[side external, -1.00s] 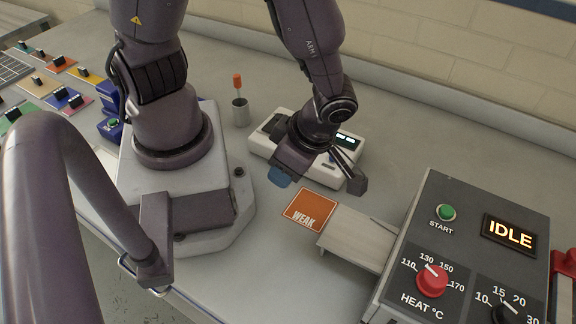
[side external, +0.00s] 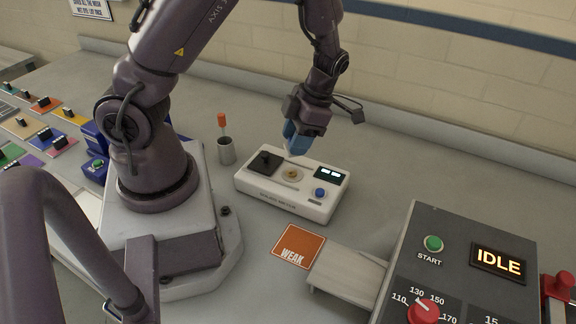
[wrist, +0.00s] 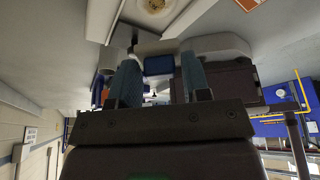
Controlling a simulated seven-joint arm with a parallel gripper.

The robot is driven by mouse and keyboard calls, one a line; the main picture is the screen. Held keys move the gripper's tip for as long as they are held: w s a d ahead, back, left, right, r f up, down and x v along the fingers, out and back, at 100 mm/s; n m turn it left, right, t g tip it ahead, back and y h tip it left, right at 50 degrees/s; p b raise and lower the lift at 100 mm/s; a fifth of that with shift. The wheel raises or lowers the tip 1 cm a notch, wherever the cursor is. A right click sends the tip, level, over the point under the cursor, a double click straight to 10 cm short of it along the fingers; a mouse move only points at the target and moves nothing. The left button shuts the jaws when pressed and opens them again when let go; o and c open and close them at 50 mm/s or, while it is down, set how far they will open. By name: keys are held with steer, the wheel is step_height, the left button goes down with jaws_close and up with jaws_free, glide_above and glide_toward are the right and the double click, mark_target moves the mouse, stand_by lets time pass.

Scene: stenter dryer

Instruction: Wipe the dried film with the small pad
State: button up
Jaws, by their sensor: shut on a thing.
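The white meter (side external: 270,196) lies on the bench. Its pale round disc (side external: 292,175) bears a yellow-brown spot, which looks like the dried film; the disc also shows at the top edge of the wrist view (wrist: 153,5). My gripper (side external: 294,146) is over the back of the meter, with its blue fingers pointing down, above and behind the disc and apart from it. In the wrist view my gripper (wrist: 160,62) has a pale piece between its fingertips that seems to be the small pad. The pad's outline is hard to make out.
A metal cup (side external: 226,152) with an orange-handled tool stands left of the meter. An orange WEAK card (side external: 298,246) and a pale low stand (side external: 346,278) lie in front. The grey control box (side external: 450,265) fills the right front. The bench behind the meter is clear.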

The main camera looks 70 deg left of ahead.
steer(key=w+a+r, duration=0.1)
steer(key=w+a, duration=0.1)
steer(key=n, duration=0.1)
glide_above(296, 169)
steer(key=w, duration=0.1)
steer(key=shift+f, duration=3.05)
steer(key=shift+s+d+f, duration=0.15)
steer(key=shift+d+f, duration=0.05)
steer(key=shift+f, duration=0.7)
steer(key=shift+c, duration=0.3)
steer(key=shift+s+d, duration=1.85)
steer(key=shift+w+a, duration=2.1)
step_height(296, 169, up, 8)
steer(key=shift+r, duration=0.2)
